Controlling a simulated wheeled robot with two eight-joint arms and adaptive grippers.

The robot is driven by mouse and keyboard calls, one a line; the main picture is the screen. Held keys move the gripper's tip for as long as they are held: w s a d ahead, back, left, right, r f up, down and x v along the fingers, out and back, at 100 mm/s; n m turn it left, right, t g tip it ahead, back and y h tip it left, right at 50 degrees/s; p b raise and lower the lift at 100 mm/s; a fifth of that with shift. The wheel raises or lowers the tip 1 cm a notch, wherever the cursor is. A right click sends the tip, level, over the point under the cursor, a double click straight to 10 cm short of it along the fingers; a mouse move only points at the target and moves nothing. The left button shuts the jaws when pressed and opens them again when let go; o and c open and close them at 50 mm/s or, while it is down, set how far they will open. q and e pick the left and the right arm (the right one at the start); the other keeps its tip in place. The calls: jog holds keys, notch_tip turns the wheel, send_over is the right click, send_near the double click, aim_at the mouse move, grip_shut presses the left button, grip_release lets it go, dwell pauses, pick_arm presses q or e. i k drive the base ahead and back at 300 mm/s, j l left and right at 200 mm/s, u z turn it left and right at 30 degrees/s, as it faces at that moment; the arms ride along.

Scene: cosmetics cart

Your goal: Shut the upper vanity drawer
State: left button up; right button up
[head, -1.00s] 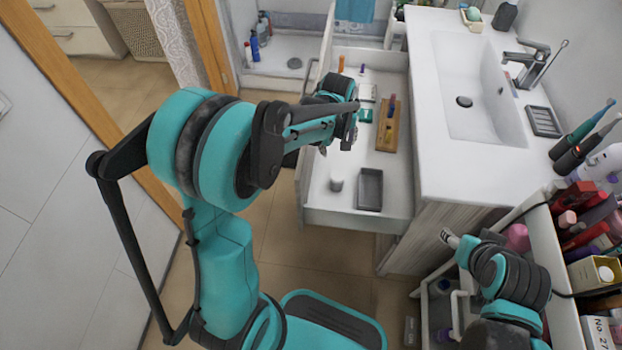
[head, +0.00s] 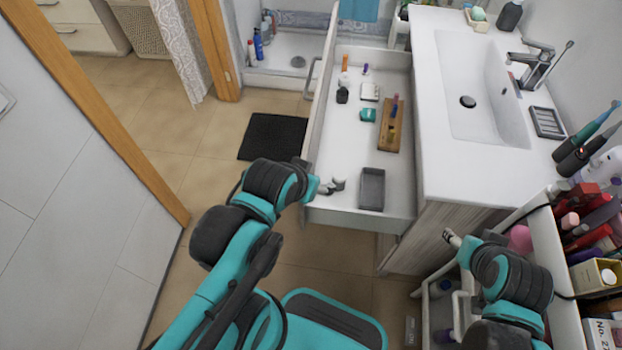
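The upper vanity drawer (head: 353,219) stands pulled out to the left from under the white sink counter (head: 435,165). Its front panel (head: 322,115) faces left and carries a metal handle (head: 311,78). My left gripper (head: 332,186) is at the near end of the front panel, its small grey tips seeming to overlap the drawer's near interior. Whether it touches the panel or is open is unclear. My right gripper (head: 451,238) is in front of the cabinet's near side, apart from the drawer; its fingers are too small to read.
The drawer holds a wooden tray (head: 388,138), a grey tray (head: 371,190), a teal item (head: 367,115) and other small things. A cosmetics cart (head: 560,290) stands at the right. A dark mat (head: 272,137) lies on open floor to the left.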

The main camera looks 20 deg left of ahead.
aim_at(336, 137)
jog(key=i+j, duration=0.1)
jog(key=j, duration=1.7)
jog(key=k+j, duration=0.25)
jog(key=k, duration=0.2)
jog(key=z, duration=0.05)
